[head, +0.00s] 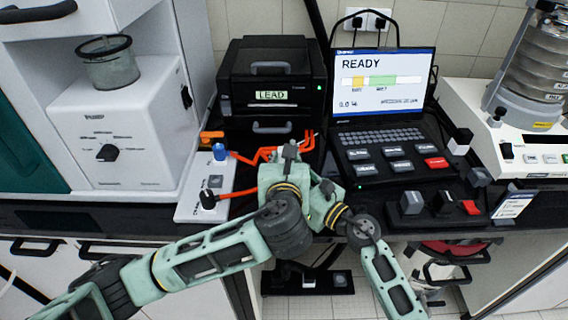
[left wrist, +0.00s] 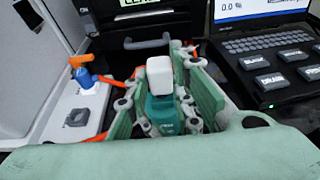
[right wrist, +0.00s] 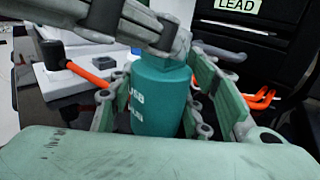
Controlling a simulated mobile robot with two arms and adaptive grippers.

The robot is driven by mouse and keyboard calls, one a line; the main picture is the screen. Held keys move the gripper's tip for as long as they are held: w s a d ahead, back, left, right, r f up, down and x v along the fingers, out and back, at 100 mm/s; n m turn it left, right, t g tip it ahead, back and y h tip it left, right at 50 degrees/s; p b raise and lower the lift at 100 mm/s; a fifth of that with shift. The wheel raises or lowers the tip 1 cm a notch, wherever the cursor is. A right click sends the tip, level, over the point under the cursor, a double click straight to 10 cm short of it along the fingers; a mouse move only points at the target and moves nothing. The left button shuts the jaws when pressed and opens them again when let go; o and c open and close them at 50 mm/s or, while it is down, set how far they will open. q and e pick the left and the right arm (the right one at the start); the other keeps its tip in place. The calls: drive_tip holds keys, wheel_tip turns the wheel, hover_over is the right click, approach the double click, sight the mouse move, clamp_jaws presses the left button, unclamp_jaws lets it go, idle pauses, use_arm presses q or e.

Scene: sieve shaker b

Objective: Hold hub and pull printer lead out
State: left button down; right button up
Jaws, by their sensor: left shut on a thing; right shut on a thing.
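A black plug (head: 208,199) carries an orange lead (head: 240,192), which runs right toward the black printer (head: 272,85). My left gripper (left wrist: 165,105) is shut on a teal bottle-like thing (left wrist: 168,118) with a white top. My right gripper (right wrist: 165,100) is shut on the same teal body (right wrist: 158,98), which bears white lettering. The arms hide the bottle in the head view.
Orange cable loops (head: 285,150) lie in front of the printer, behind my grippers. A laptop (head: 380,110) reading READY stands at the right, with black blocks in front. A white pump unit (head: 120,130) stands left of the hub, and a sieve shaker (head: 530,100) at far right.

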drive_tip(key=shift+d+f, duration=0.15)
drive_tip(key=shift+f, duration=0.1)
drive_tip(key=o, duration=1.5)
use_arm(q)
wheel_tip(320, 180, up, 8)
use_arm(e)
drive_tip(key=shift+o, duration=0.2)
